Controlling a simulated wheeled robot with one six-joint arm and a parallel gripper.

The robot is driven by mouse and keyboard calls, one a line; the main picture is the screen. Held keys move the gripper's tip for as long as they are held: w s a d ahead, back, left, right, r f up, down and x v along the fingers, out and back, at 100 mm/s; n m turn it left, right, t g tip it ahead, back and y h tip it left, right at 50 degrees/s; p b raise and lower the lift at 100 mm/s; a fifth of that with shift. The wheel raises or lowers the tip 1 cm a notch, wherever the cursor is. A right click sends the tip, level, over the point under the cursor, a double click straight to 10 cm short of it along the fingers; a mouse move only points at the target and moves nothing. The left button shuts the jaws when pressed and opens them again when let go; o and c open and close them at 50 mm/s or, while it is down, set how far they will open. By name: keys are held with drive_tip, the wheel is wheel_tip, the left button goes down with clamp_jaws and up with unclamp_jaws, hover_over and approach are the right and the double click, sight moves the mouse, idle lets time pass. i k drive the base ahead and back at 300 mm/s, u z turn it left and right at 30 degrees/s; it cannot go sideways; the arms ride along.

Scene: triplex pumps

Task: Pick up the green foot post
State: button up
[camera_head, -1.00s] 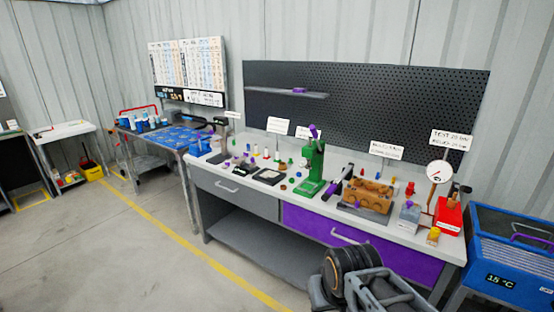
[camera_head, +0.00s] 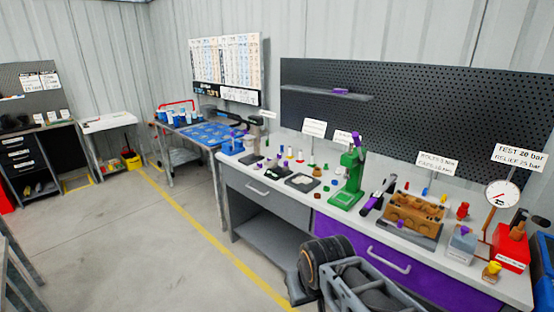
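My arm (camera_head: 345,275) shows at the bottom of the view, with dark round joints and grey links, in front of the purple drawer and well short of the green things. My gripper's fingers cannot be made out.
A brown block (camera_head: 415,213), a gauge (camera_head: 501,194) and a red box (camera_head: 511,248) stand at the bench's right. Black trays (camera_head: 302,182) lie at its left. A blue-topped table (camera_head: 208,132) is beyond. The floor at left (camera_head: 150,240) is open.

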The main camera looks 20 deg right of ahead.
sight(312, 164)
drive_tip(key=u, duration=0.55)
drive_tip(key=i, duration=2.8)
drive_tip(key=z, duration=1.45)
drive_tip(key=i, duration=0.7)
drive_tip(key=z, duration=0.55)
